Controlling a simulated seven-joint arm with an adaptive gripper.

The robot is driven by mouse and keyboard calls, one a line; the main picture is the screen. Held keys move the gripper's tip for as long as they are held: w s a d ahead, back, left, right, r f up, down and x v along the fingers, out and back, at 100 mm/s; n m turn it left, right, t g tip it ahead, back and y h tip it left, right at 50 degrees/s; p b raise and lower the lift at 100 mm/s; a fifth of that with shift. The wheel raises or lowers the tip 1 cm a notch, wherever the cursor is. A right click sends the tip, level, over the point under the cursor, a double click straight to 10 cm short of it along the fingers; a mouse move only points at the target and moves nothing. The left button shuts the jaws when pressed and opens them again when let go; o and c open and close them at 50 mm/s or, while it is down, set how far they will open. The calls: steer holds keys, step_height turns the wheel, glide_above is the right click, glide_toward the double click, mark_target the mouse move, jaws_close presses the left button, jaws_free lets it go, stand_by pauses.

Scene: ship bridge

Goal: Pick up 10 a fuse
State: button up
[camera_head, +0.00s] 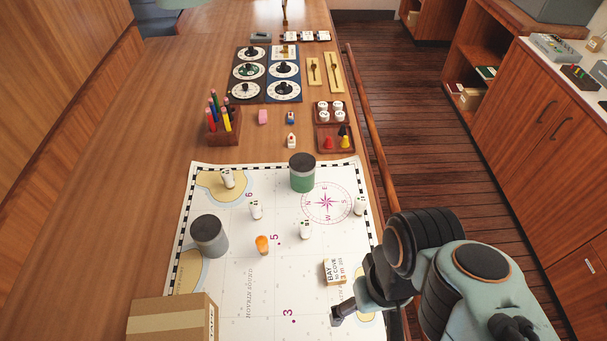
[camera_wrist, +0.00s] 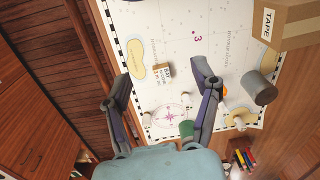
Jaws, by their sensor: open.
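No label reading 10 A is legible, so I cannot tell which item is the 10 A fuse. Small pieces that cannot be identified at this size lie beyond the chart: a pink block (camera_head: 262,117), a blue piece (camera_head: 290,118) and a white-and-orange piece (camera_head: 291,141). Several small white upright pieces (camera_head: 256,209) stand on the chart (camera_head: 215,279). My gripper (camera_head: 342,314) is above the chart's near right part. In the wrist view its two fingers (camera_wrist: 160,76) are spread apart, with nothing held. A small labelled block (camera_head: 334,271) shows between them in that view.
A grey cylinder (camera_head: 209,236), a green cylinder (camera_head: 302,173) and an orange piece (camera_head: 262,245) stand on the chart. A taped cardboard box (camera_head: 172,320) is at near left. A pencil holder (camera_head: 223,130), dial panels and a compartment tray (camera_head: 335,145) lie beyond. A wooden rail edges the right side.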

steer(key=w+r+m+t, duration=0.3)
steer(key=w+r+t, duration=0.1)
steer(key=w, duration=0.8)
steer(key=g, duration=0.2)
glide_above(306, 223)
steer(key=w+d, duration=0.2)
step_height(306, 223, down, 12)
steer(key=shift+g+h, duration=0.4)
steer(key=shift+g, duration=0.5)
steer(key=f, duration=0.3)
steer(key=s+a+f, duration=0.1)
steer(key=f, duration=0.2)
steer(key=s+a+f, duration=0.1)
steer(key=f, duration=0.2)
step_height(306, 223, down, 5)
steer(key=shift+f, duration=0.65)
